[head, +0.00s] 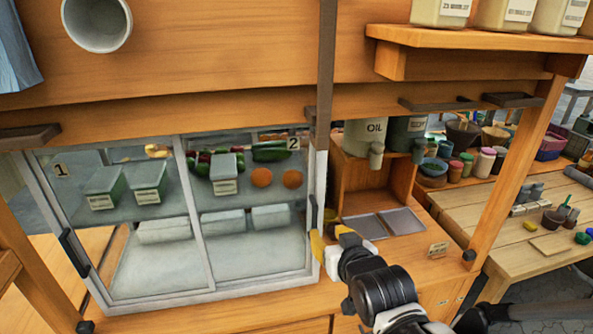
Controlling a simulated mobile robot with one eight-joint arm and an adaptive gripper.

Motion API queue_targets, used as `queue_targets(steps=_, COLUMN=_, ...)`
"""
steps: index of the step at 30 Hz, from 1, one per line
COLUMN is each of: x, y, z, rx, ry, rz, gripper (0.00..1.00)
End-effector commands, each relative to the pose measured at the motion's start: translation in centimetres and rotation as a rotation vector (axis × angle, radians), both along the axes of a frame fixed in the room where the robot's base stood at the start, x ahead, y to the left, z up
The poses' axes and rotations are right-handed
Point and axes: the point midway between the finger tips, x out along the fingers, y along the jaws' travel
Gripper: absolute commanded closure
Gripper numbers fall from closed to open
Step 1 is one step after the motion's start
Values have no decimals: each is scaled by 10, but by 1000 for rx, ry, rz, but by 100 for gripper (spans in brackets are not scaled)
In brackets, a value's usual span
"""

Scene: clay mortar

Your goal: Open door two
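Door two (250,235) is the right glass pane of a framed cabinet, marked with a "2" label at its upper right. It appears shut beside door one (130,245), which is marked "1". A dark narrow handle (313,214) shows on door two's right frame. My gripper (331,237) is at the lower right edge of door two, just below that handle. Its yellow-tipped fingers are apart with nothing seen between them. I cannot tell whether the left finger touches the frame.
Behind the glass are lidded containers, vegetables and oranges (261,177). Right of my gripper is a wooden counter with metal lids (402,221), below OIL (365,138) and SOY dispensers. A wooden post stands further right, before a table (505,225) with jars and bowls.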

Motion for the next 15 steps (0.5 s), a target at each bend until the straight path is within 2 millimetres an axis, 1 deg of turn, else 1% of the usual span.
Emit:
queue_targets(steps=2, x=3, y=5, z=2, rx=4, ry=-11, rz=6, gripper=66)
queue_targets(steps=5, x=12, y=8, z=-4, rx=4, ry=-14, rz=8, gripper=66)
queue_targets(steps=8, x=27, y=12, z=-12, rx=5, ry=-13, rz=7, gripper=66)
queue_targets(steps=15, x=70, y=24, z=-31, rx=4, ry=-12, rz=7, gripper=66)
